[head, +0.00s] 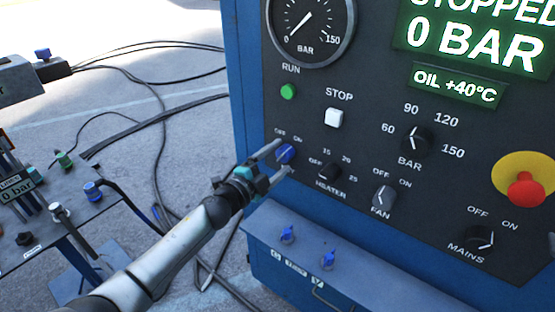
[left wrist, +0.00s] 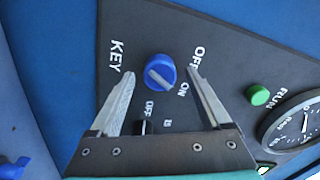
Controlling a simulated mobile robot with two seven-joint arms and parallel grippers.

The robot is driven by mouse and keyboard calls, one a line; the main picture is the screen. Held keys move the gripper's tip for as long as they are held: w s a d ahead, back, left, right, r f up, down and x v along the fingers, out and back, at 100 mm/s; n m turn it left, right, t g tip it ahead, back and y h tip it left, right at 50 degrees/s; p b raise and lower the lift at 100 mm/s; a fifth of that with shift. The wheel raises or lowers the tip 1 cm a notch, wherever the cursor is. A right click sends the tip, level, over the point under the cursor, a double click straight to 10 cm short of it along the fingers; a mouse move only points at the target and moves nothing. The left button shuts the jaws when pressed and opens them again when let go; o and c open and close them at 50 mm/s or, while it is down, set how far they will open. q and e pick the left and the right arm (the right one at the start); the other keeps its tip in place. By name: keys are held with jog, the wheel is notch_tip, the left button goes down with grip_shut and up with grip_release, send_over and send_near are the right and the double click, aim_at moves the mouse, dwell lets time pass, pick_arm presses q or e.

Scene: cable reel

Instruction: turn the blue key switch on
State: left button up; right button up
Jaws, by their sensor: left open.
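The blue key switch (head: 286,153) is a round knob on the dark control panel, under its OFF and ON marks. In the left wrist view the knob (left wrist: 160,72) has a pale ridge slanting across its face; I cannot tell surely which mark it points to. My left gripper (head: 272,158) is at the panel, its fingers spread on either side of the knob. In the left wrist view the open fingertips (left wrist: 161,72) flank the knob with gaps on both sides. Nothing is held. My right gripper is not in view.
The heater knob (head: 328,172) and fan knob (head: 383,198) sit right of the key switch. A red emergency button (head: 526,190) is further right. Cables lie on the floor at left.

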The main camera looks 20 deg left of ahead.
pick_arm(q)
jog(key=v, duration=1.5)
jog(key=shift+p, duration=0.35)
jog(key=shift+s, duration=0.1)
jog(key=s+a+f+n+g+y, duration=0.2)
jog(key=s+f+n, duration=0.1)
jog(key=f, duration=0.7)
jog(key=s+a+f+n+g+y+b, duration=0.15)
jog(key=s+f+n, duration=0.25)
jog(key=f, duration=0.6)
jog(key=s+a+f+n+g+y+p, duration=0.1)
jog(key=s+f+n+g+y, duration=0.2)
jog(key=f, duration=0.7)
jog(key=s+d+f+n+g, duration=0.2)
jog(key=s+f, duration=0.4)
jog(key=s, duration=0.4)
jog(key=s+d+f+n+g+b, duration=0.1)
jog(key=s+d+f+g, duration=0.2)
jog(key=s+f, duration=0.3)
jog(key=s+d+f+n+g, duration=0.2)
jog(key=s+f, duration=0.4)
jog(key=s, duration=0.8)
jog(key=shift+d+f+n+g, duration=0.3)
jog(key=shift+d+g, duration=0.2)
jog(key=shift+g, duration=0.75)
